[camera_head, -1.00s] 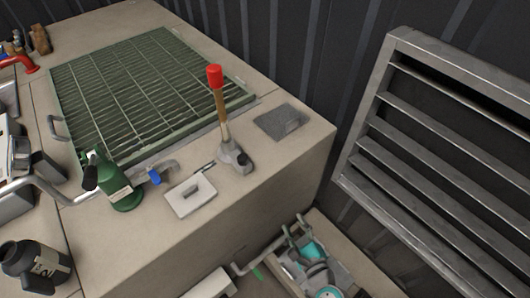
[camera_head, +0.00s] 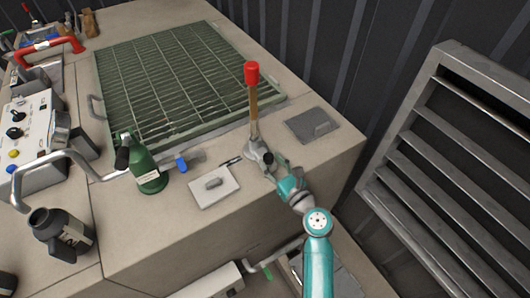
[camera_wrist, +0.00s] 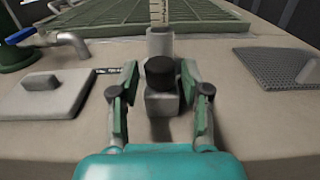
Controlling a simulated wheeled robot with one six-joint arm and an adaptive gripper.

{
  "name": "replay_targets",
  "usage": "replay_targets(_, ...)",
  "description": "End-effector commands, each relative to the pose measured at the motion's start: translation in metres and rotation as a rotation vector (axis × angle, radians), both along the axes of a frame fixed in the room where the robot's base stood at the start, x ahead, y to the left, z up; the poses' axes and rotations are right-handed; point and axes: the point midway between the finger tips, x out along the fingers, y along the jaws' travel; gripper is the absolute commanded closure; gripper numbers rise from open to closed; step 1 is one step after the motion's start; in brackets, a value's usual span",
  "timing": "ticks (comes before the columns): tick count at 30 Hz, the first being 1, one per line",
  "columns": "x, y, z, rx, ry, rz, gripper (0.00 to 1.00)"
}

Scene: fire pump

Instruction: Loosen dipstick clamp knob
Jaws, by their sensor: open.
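The dipstick (camera_head: 253,108) stands upright with a red top in a grey clamp at the worktop's front right. Its marked lower part shows in the wrist view (camera_wrist: 158,14). The black clamp knob (camera_wrist: 160,70) sticks out from the grey clamp block (camera_wrist: 162,103); it also shows in the head view (camera_head: 268,157). My gripper (camera_wrist: 159,80) is open, with one finger to the left and one to the right of the knob. I see gaps between the fingers and the knob. It also shows in the head view (camera_head: 275,165).
A flat plate with a handle (camera_head: 214,185) lies left of the clamp, a grey textured plate (camera_head: 309,124) right of it. A green bottle (camera_head: 147,168) and a blue-handled tap (camera_head: 181,163) stand further left. A green grating (camera_head: 170,80) lies behind. A louvred panel (camera_head: 460,150) stands at right.

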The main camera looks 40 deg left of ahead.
Motion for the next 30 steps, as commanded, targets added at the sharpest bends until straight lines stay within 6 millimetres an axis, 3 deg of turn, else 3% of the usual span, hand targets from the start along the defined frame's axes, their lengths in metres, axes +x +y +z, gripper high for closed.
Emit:
replay_targets(3,0.007,0.019,0.001,0.001,-0.001,0.002,0.53)
replay_targets(9,0.015,0.037,0.0,0.0,-0.001,0.0,0.53)
replay_targets(20,0.017,0.041,0.0,0.0,-0.001,-0.001,0.53)
replay_targets(21,0.017,0.041,0.0,0.0,-0.001,-0.001,0.55)
replay_targets(26,0.017,0.041,0.0,0.0,-0.001,-0.001,0.95)
replay_targets(27,0.017,0.041,0.0,0.0,-0.001,-0.001,1.0)
replay_targets(30,0.017,0.041,0.0,0.0,-0.001,-0.001,1.0)
